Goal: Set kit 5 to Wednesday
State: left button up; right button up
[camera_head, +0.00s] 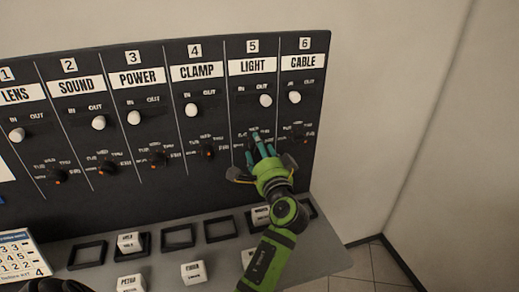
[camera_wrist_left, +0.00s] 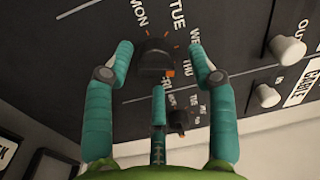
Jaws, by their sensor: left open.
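The kit 5 column, marked LIGHT (camera_head: 252,66), is on the black panel in the head view. In the left wrist view its dark day dial (camera_wrist_left: 155,55) has an orange mark at its lower right, on the THU–FRI side; the exact day is hard to tell. MON, TUE and WED are lettered around its far side. My left gripper (camera_head: 262,143) is in front of this dial and hides it in the head view. In the wrist view its teal fingers (camera_wrist_left: 165,82) are open, spread around the dial with gaps. My right gripper is not in view.
The kit 5 white slider (camera_head: 265,100) is above the dial, at OUT. The kit 6 dial (camera_head: 298,138) and kit 4 dial (camera_head: 208,150) are close on either side. Below, a grey ledge (camera_head: 320,262) holds dark frames and lettered white blocks (camera_head: 193,272).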

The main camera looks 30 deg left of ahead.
pick_arm(q)
notch_tip(320, 180, up, 10)
jog(key=shift+r, duration=0.1)
dwell(0.4)
jog(key=shift+s+d+f+n+b, duration=0.1)
jog(key=shift+f+n+b, duration=0.2)
jog(key=shift+f+n, duration=0.1)
jog(key=s+d+f+n+h+b, duration=0.1)
jog(key=s+d+f+n+b, duration=0.3)
jog(key=n, duration=0.7)
jog(key=s+f+n+b, duration=0.15)
jog(key=f+n, duration=0.35)
jog(key=n, duration=0.6)
jog(key=shift+m, duration=0.3)
jog(key=p+x, duration=0.2)
jog(key=x, duration=0.4)
jog(key=shift+w+d+f+p, duration=0.1)
jog(key=shift+w+f+p, duration=0.1)
jog(key=shift+w+p, duration=0.1)
jog(key=shift+w, duration=0.15)
jog(key=shift+f, duration=0.1)
